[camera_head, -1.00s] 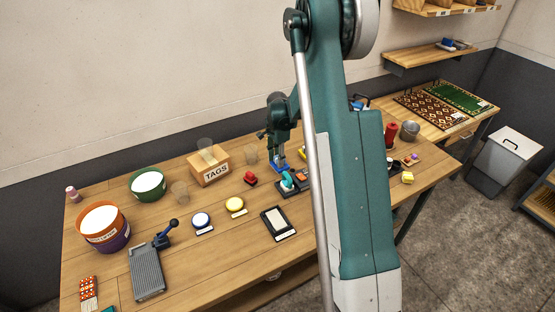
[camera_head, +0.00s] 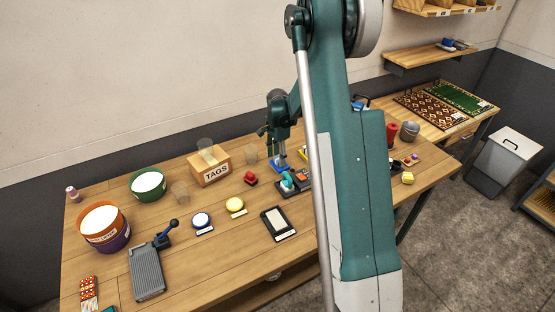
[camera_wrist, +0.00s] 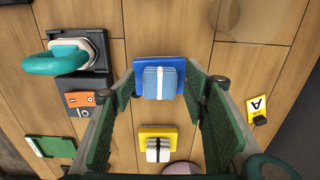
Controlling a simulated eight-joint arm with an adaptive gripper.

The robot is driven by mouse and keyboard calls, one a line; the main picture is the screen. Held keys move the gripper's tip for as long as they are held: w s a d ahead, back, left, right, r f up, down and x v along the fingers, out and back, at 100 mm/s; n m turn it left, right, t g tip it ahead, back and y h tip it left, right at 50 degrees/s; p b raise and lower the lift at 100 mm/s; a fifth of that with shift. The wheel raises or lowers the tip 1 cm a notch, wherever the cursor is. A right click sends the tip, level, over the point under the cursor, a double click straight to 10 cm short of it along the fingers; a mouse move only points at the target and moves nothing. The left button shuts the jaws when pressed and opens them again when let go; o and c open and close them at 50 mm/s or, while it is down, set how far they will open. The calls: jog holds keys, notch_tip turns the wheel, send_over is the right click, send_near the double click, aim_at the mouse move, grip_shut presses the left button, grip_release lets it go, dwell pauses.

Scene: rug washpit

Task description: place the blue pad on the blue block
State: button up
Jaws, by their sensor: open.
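The blue pad (camera_wrist: 152,84), light blue with a white band, rests on the flat darker blue block (camera_wrist: 160,63) in the wrist view. In the head view the blue block (camera_head: 279,164) shows below my gripper (camera_head: 273,150), and the pad is hard to make out there. In the wrist view my gripper (camera_wrist: 174,84) is open, with its green fingers spread to either side of the pad and block and apart from both.
A yellow block (camera_wrist: 157,131) with a white, black-banded piece is beside the blue one. A turquoise-handled tool (camera_wrist: 55,60), an orange piece (camera_wrist: 80,99) and a yellow "A" tag (camera_wrist: 256,106) are nearby. The TAGS box (camera_head: 210,172) stands left of my gripper.

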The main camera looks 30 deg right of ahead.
aim_at(277, 159)
notch_tip(277, 159, up, 11)
jog(key=shift+f, duration=0.15)
dwell(0.4)
dwell(0.5)
jog(key=s+a+r+n+t, duration=0.3)
jog(key=s+a+r+n, duration=0.5)
jog(key=s+a+r, duration=0.75)
jog(key=s+a+r+n+t, duration=0.2)
jog(key=s+a+n, duration=0.2)
jog(key=s, duration=0.8)
jog(key=s+a+r+n+t, duration=0.1)
jog(key=s+a+n, duration=0.4)
jog(key=s, duration=0.7)
jog(key=shift+a+r+n+t, duration=0.2)
jog(key=shift+r+n+t, duration=0.15)
jog(key=shift+n+t, duration=0.2)
